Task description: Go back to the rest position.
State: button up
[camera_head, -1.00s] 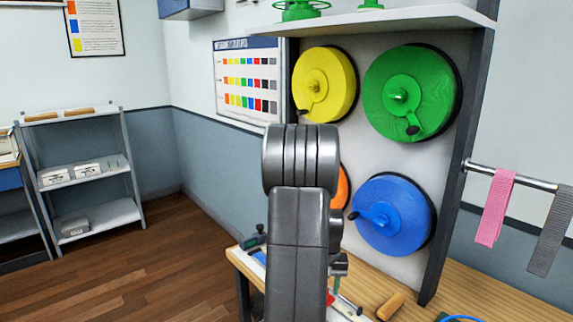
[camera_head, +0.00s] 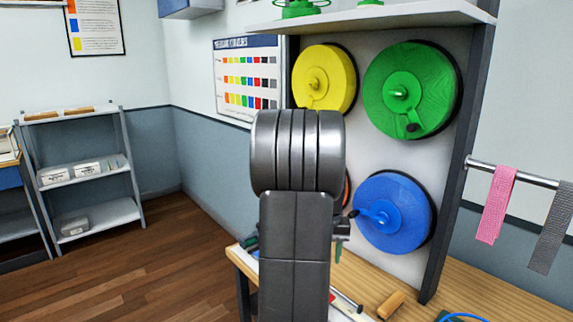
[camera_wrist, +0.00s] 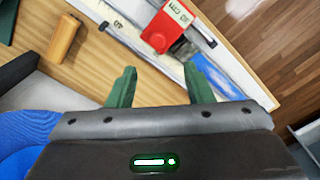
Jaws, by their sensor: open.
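My gripper shows in the wrist view (camera_wrist: 160,88), with its two green fingers set wide apart and nothing between them. It is above the wooden workbench (camera_wrist: 88,78). In the head view my grey arm stands upright in the middle and hides most of the gripper and part of the bench (camera_head: 480,285).
A red block marked in cm (camera_wrist: 165,28) sits on a white measuring board beyond the fingers. A wooden handle (camera_head: 391,305) lies on the bench. Yellow (camera_head: 322,78), green (camera_head: 412,90) and blue (camera_head: 395,213) reels hang on the panel. Pink (camera_head: 496,205) and grey straps hang right.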

notch_tip(320, 180, down, 10)
jog(key=shift+s+f+p, duration=0.1)
jog(key=shift+f+p, duration=0.15)
jog(key=shift+p, duration=0.15)
jog(key=s+d, duration=0.4)
jog(key=s, duration=0.1)
jog(key=s+d, duration=0.4)
jog(key=s, duration=0.1)
jog(key=s+d, duration=0.4)
jog(key=d, duration=0.1)
jog(key=shift+s+r, duration=0.15)
jog(key=shift+s, duration=0.25)
notch_tip(320, 180, up, 12)
jog(key=s+a+b, duration=0.1)
jog(key=s+a, duration=0.1)
jog(key=a, duration=0.1)
jog(key=shift+s+r, duration=0.2)
jog(key=shift+s, duration=0.05)
